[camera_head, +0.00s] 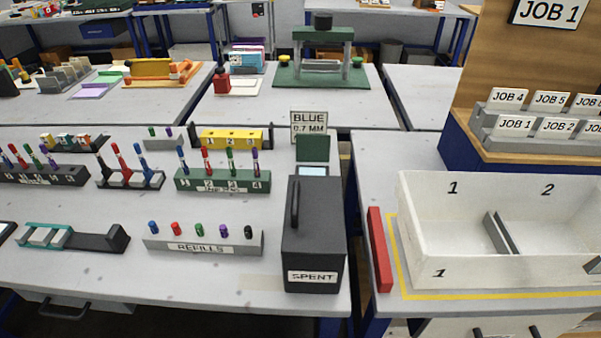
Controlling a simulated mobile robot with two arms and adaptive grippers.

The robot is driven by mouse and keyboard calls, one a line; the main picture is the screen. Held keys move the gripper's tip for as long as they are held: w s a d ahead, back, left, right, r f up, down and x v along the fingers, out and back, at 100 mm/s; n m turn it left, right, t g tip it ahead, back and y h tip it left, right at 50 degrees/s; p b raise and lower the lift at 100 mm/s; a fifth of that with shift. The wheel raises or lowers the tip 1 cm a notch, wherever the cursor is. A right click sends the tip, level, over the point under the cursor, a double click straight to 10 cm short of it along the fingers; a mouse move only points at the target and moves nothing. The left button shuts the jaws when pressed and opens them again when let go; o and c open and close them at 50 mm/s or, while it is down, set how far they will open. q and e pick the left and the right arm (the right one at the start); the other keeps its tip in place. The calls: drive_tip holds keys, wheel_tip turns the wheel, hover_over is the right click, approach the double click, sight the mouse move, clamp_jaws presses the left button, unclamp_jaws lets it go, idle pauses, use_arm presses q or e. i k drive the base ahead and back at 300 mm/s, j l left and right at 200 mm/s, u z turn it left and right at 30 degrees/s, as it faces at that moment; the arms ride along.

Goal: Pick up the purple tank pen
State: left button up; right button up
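Several purple-topped items show, and I cannot tell for sure which is the tank pen. One purple pen (255,161) stands upright at the right end of the green rack (180,182), beside blue, red and green pens. The rack's slots are numbered and its front label is too small to read surely. Another purple pen (50,160) stands at the right end of the dark rack (75,178) at the far left. A short purple piece (223,230) sits in the grey rack marked REFILLS (160,244). Neither of my grippers is in view.
A black SPENT box (315,240) stands right of the racks. A tilted pen stand (130,180) is left of the green rack, and a yellow numbered block (232,139) is behind it. A white divided bin (450,270) is on the right table. Bare tabletop (90,280) lies in front.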

sight(255, 159)
drive_tip(key=i+j, duration=0.25)
drive_tip(key=j, duration=0.15)
drive_tip(key=i+j, duration=0.2)
drive_tip(key=j, duration=0.5)
